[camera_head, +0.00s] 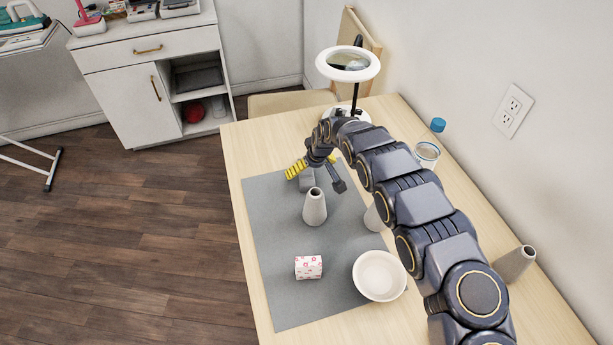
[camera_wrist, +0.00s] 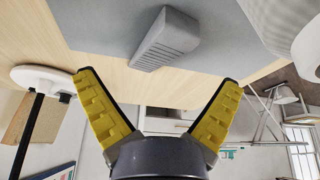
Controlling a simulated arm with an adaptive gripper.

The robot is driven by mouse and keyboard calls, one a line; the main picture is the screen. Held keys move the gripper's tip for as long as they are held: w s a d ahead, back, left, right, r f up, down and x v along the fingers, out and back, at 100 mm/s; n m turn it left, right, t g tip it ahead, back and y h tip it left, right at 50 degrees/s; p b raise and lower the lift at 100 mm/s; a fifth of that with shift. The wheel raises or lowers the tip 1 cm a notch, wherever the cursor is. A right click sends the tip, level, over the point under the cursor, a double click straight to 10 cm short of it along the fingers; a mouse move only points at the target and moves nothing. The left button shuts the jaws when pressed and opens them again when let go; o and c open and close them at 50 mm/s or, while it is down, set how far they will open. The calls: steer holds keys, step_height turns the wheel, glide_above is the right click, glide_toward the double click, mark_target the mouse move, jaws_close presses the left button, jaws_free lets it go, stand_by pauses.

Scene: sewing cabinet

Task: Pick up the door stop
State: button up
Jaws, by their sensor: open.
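The door stop (camera_wrist: 168,38) is a grey ribbed wedge lying on the grey mat near its edge in the wrist view. In the head view it shows partly as a grey block (camera_head: 307,183) beneath my gripper (camera_head: 316,174), at the far end of the mat. My gripper also shows in the wrist view (camera_wrist: 158,80), with its yellow-padded fingers spread wide and nothing between them. The door stop lies ahead of the fingertips, apart from them. Part of it is hidden by my gripper in the head view.
A grey tapered vase (camera_head: 315,208) stands close in front of the door stop. Another (camera_head: 373,218) is partly behind my arm. A white bowl (camera_head: 380,276) and a patterned roll (camera_head: 308,267) sit on the mat (camera_head: 265,225). A ring-topped lamp (camera_head: 348,77) stands at the table's far end.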

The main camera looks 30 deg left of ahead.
mark_target(307, 174)
steer(key=shift+x, duration=2.55)
steer(key=shift+a, duration=0.1)
steer(key=c, duration=1.4)
